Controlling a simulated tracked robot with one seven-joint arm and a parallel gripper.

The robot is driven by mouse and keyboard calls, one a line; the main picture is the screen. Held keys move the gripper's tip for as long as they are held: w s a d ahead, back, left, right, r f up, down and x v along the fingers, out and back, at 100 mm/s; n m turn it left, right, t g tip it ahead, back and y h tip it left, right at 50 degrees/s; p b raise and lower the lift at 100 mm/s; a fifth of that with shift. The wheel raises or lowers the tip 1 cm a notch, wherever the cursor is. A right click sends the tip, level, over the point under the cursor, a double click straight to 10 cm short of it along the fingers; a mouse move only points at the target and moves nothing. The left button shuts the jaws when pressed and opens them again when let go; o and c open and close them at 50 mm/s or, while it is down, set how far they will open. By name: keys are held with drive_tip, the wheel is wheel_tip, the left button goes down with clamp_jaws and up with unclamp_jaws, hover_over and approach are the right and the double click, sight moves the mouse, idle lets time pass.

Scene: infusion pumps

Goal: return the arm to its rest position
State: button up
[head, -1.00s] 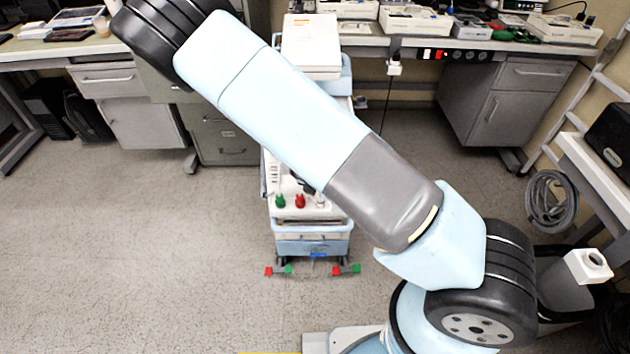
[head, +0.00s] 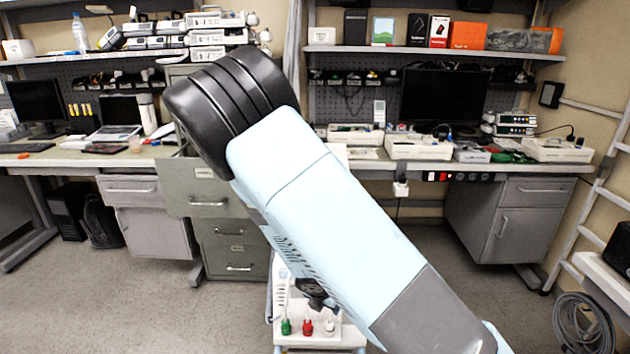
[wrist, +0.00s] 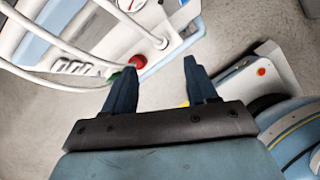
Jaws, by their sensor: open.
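My gripper (wrist: 159,66) shows in the wrist view with its two dark blue fingers spread apart. Nothing is between them. The white and pale blue cart (wrist: 183,40) with a red knob (wrist: 138,61) and a green one lies beyond the fingertips, and I cannot tell the exact gap. In the head view my arm's pale blue link crosses the middle from upper left to lower right. It covers part of the cart (head: 341,335), whose green knob (head: 286,327) and red knob (head: 307,327) show below it.
A workbench with drawers (head: 232,246) runs along the back, with monitors and white devices (head: 419,147) on it. A ladder-like frame (head: 597,180) and coiled cable (head: 584,325) stand at right. The floor (head: 130,310) at left is clear. White tubes (wrist: 60,48) cross the wrist view's upper left.

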drive_tip(key=s+d+r+m, duration=0.1)
drive_tip(key=d+r+m, duration=0.4)
drive_tip(key=r, duration=0.4)
drive_tip(key=d+r+m+y, duration=0.1)
drive_tip(key=d+r+m, duration=0.3)
drive_tip(key=r+m, duration=0.3)
drive_tip(key=s+d+r+m, duration=0.1)
drive_tip(key=d+r+m, duration=0.35)
drive_tip(key=r, duration=0.55)
drive_tip(key=s+d+r+m, duration=0.3)
drive_tip(key=s+r+m, duration=0.3)
drive_tip(key=s+r, duration=0.2)
drive_tip(key=s+d+r+m+t, duration=0.1)
drive_tip(key=s+d+r+m, duration=0.2)
drive_tip(key=s+r+m, duration=0.4)
drive_tip(key=s+r, duration=0.1)
drive_tip(key=s, duration=0.3)
drive_tip(key=shift+d+r+y, duration=0.3)
drive_tip(key=shift+y, duration=0.1)
drive_tip(key=shift+m, duration=0.25)
